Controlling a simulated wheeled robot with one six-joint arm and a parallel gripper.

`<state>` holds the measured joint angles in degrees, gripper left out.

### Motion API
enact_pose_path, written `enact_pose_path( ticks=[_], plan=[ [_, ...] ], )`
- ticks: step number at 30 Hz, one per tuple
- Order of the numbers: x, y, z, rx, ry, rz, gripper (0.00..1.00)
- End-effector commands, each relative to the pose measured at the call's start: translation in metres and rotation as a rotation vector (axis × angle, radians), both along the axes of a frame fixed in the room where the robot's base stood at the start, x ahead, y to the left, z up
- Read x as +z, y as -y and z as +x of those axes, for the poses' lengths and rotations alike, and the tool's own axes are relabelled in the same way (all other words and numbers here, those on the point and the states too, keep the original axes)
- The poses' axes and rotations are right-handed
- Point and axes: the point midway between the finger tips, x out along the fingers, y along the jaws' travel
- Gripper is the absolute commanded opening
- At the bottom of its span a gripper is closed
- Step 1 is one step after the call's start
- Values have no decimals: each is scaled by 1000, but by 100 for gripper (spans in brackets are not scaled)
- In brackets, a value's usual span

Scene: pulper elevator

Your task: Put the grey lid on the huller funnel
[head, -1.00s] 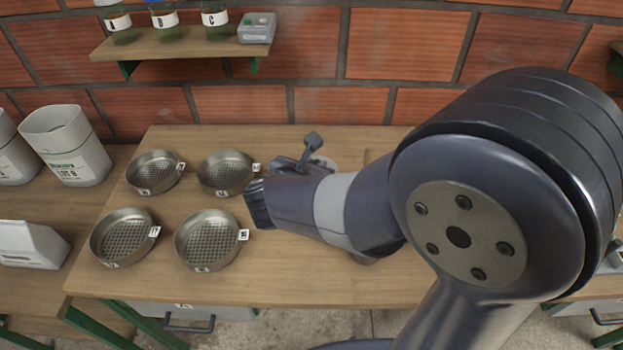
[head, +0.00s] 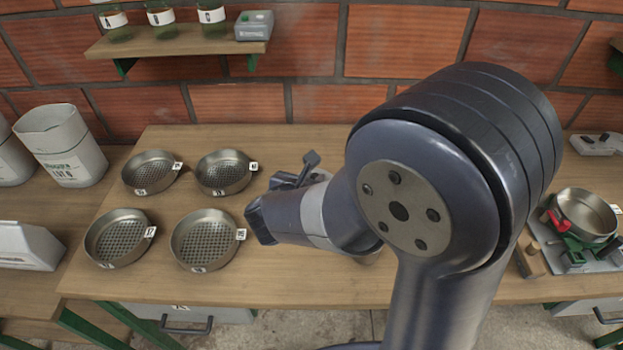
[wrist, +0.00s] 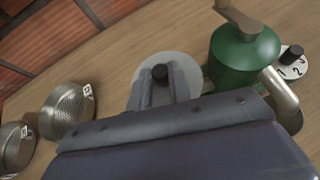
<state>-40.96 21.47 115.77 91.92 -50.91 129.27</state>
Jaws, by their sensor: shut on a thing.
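In the wrist view my gripper (wrist: 161,80) is shut on the dark knob of the round grey lid (wrist: 190,70). The lid's disc spreads out around and beyond the fingers. I cannot tell whether it touches the table. Right of the lid, close to it, stands a green machine (wrist: 243,62) with a brown lever-like part on top and a metal cylinder at its side, likely the huller. I cannot make out its funnel. In the head view my arm hides the lid and most of that area.
Several round metal sieves (head: 150,172) stand on the left of the table (head: 320,288). A scale with a metal pan (head: 585,215) is at the right. A shelf (head: 175,46) with jars is on the brick wall. A numbered dial (wrist: 290,63) lies beside the green machine.

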Motion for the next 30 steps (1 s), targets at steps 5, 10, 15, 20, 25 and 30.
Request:
enact_pose_path(
  ticks=[5,10,15,20,25,30],
  plan=[
    [-1,0,0,0,0,0,25],
    [-2,0,0,0,0,0,39],
    [-2,0,0,0,0,0,41],
    [1,0,0,0,0,0,41],
    [12,0,0,-1,0,0,41],
    [25,-13,-28,6,4,4,41]
  ],
)
